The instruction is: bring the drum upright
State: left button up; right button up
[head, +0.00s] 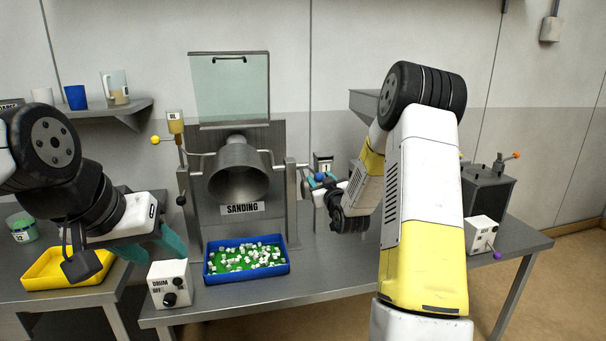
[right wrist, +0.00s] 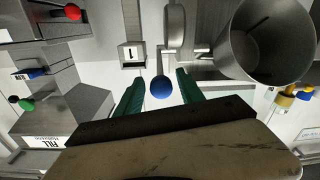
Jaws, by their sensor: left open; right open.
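The metal drum (head: 238,172) hangs in its stand above the SANDING label, tilted with its open mouth facing forward and down. It also shows at the upper right of the right wrist view (right wrist: 262,45). A blue ball knob (head: 319,176) is at the right side of the stand. In the right wrist view this blue knob (right wrist: 161,89) sits between the green fingers of my right gripper (right wrist: 160,92), which is open; contact cannot be told. My left gripper (head: 165,245) is open and empty, above the control box at front left.
A blue tray (head: 209,275) of white cubes on green stands below the drum. A DRUM box (head: 170,283) is left of it, and a yellow tray (head: 40,281) further left. A raised clear hood (head: 230,88) is above the drum. A yellow knob (head: 155,140) sticks out left.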

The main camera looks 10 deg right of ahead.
aim_at(312, 170)
jog(key=w, duration=0.6)
jog(key=shift+w+a, duration=0.1)
jog(key=shift+a, duration=0.1)
jog(key=shift+c, duration=0.5)
grip_shut()
dwell(0.7)
